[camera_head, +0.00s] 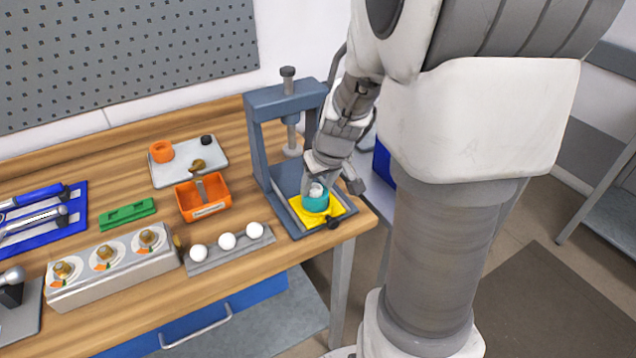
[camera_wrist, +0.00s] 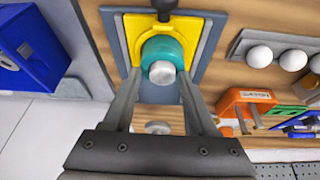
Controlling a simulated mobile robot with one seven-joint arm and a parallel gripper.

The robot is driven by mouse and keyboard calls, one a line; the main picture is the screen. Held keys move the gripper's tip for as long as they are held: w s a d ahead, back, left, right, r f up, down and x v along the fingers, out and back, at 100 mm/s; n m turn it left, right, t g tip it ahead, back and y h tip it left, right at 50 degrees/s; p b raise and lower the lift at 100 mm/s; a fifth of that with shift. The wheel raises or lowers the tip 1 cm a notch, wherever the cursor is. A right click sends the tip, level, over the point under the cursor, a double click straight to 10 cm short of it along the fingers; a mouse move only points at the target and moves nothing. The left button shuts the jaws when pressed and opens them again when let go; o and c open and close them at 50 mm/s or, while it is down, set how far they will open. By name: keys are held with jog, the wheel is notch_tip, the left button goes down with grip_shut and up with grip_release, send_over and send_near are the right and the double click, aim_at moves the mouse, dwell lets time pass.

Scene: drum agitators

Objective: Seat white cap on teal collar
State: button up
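The teal collar (camera_head: 316,203) sits on a yellow plate (camera_head: 334,214) on the base of the blue-grey press. It also shows in the wrist view (camera_wrist: 160,47). The white cap (camera_wrist: 162,72) appears over the collar's middle; in the head view only a small pale part (camera_head: 317,189) shows. I cannot tell whether it is fully seated.
The press frame (camera_head: 257,150) stands close left of my arm, with its screw (camera_head: 291,135) behind. Left of it are an orange bin (camera_head: 184,207), a rack with white balls (camera_head: 263,242) and a grey tray (camera_head: 215,171). The table's right edge is close by.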

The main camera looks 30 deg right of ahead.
jog(key=shift+o, duration=0.6)
jog(key=shift+a, duration=0.1)
jog(key=p+v, duration=1)
jog(key=v, duration=0.7)
jog(key=shift+r, duration=0.35)
